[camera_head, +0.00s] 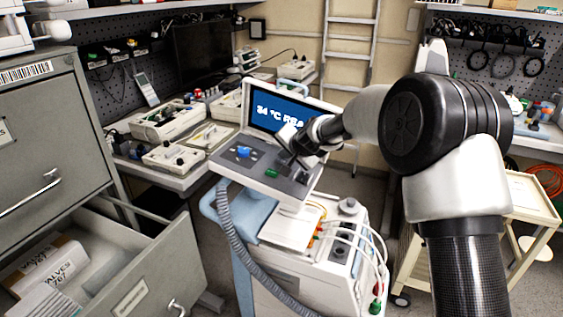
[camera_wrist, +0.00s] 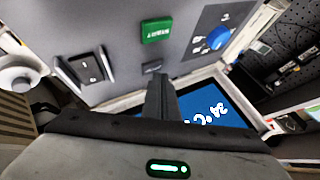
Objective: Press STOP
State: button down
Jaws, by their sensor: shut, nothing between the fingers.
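A machine with a tilted blue screen (camera_head: 285,112) stands on a cart, its grey control panel below the screen. The panel carries a green START button (camera_head: 271,173), also in the wrist view (camera_wrist: 155,32), a blue knob (camera_head: 243,151), also in the wrist view (camera_wrist: 217,38), and a black rocker switch (camera_wrist: 92,66). I see no button marked STOP; the gripper covers part of the panel. My gripper (camera_head: 288,157) is shut and empty over the panel between screen and START button. Its fingertips (camera_wrist: 153,70) point at the panel, apart from START; contact is unclear.
A grey cabinet (camera_head: 50,130) with an open drawer (camera_head: 130,265) stands at left. A bench with several devices (camera_head: 170,120) lies behind it. A hose (camera_head: 235,240) hangs at the cart's left side. A yellow trolley (camera_head: 530,200) stands at right, beyond my arm.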

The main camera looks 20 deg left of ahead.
jog(key=shift+f+b, duration=0.35)
jog(key=shift+f, duration=0.1)
dwell(0.4)
jog(key=shift+r, duration=0.1)
jog(key=shift+d+r+p, duration=0.1)
jog(key=shift+r+p, duration=0.35)
jog(key=shift+r, duration=0.25)
jog(key=shift+r, duration=0.1)
jog(key=r+p, duration=0.1)
jog(key=r, duration=0.1)
jog(key=d+r+p, duration=0.1)
jog(key=r+p, duration=0.1)
jog(key=shift+s+r, duration=0.1)
jog(key=shift+r, duration=0.25)
dwell(0.5)
